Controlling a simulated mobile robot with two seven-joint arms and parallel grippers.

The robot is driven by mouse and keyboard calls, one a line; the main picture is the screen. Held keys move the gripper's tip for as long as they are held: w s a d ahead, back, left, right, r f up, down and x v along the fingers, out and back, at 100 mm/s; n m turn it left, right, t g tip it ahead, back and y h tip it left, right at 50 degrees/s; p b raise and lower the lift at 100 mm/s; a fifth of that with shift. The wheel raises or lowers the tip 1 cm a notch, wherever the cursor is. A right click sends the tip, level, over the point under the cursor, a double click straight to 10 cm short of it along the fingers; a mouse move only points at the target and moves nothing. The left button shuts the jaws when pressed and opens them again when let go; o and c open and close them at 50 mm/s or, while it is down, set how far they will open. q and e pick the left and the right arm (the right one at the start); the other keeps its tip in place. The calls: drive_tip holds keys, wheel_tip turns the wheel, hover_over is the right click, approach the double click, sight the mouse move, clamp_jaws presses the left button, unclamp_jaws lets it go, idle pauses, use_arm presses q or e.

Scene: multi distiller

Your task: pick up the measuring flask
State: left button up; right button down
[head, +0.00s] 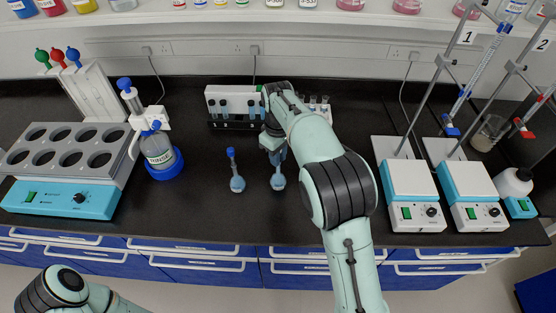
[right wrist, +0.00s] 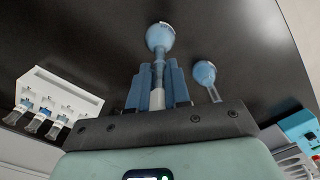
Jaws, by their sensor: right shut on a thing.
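Two small measuring flasks with blue liquid and long necks are on the black bench in the head view, a left one (head: 237,183) with a blue stopper and a right one (head: 278,182). My right gripper (head: 277,157) is over the right flask and shut on its neck. In the right wrist view the held flask's round bulb (right wrist: 160,37) extends beyond the blue fingers (right wrist: 158,82), and the other flask (right wrist: 204,74) is beside it. I cannot tell whether the held flask touches the bench. My left gripper is out of view.
A white tube rack (head: 228,90) stands behind my right gripper. At left are a dispenser bottle (head: 158,152) and a heating block (head: 62,197). At right are stirrer plates (head: 414,180) with stands. The bench front between them is clear.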

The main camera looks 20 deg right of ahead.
drive_tip(key=r+p, duration=0.2)
drive_tip(key=r, duration=1.1)
drive_tip(key=shift+w+r, duration=0.1)
drive_tip(key=shift+w, duration=0.1)
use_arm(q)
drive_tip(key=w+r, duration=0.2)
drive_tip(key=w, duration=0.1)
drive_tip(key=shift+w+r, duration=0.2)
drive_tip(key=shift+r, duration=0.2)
use_arm(e)
wheel_tip(320, 180, up, 5)
drive_tip(key=shift+s+f, duration=0.1)
drive_tip(key=shift+s, duration=0.15)
